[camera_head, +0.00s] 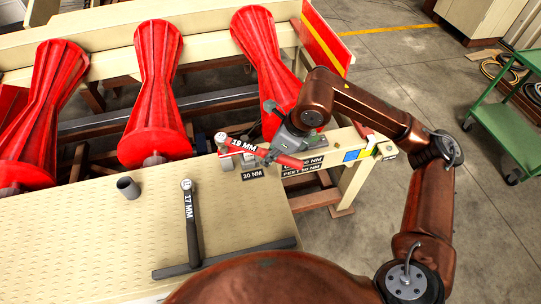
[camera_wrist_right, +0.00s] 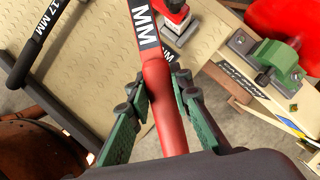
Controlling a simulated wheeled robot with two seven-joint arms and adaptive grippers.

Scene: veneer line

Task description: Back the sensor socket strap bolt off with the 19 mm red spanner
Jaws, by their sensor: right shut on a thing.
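The red spanner (camera_head: 290,161), labelled 19 MM, is in my right gripper (camera_head: 276,150), with its labelled end pointing left over the bench's right end. In the wrist view the gripper's green fingers (camera_wrist_right: 163,92) close around the red shaft (camera_wrist_right: 166,115). The spanner's far end is beside a small grey upright fitting (camera_head: 222,141) in the head view. I cannot tell whether it is seated on a bolt there. In the wrist view that end runs out of the top of the frame. My left gripper is out of view.
A dark 17 MM spanner (camera_head: 191,225) and a grey cup (camera_head: 128,187) are on the tread-plate bench (camera_head: 95,235). Large red rollers (camera_head: 157,95) stand behind. A green bolted block (camera_wrist_right: 278,57) is right of the spanner in the wrist view. A green cart (camera_head: 505,125) stands right, beyond open floor.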

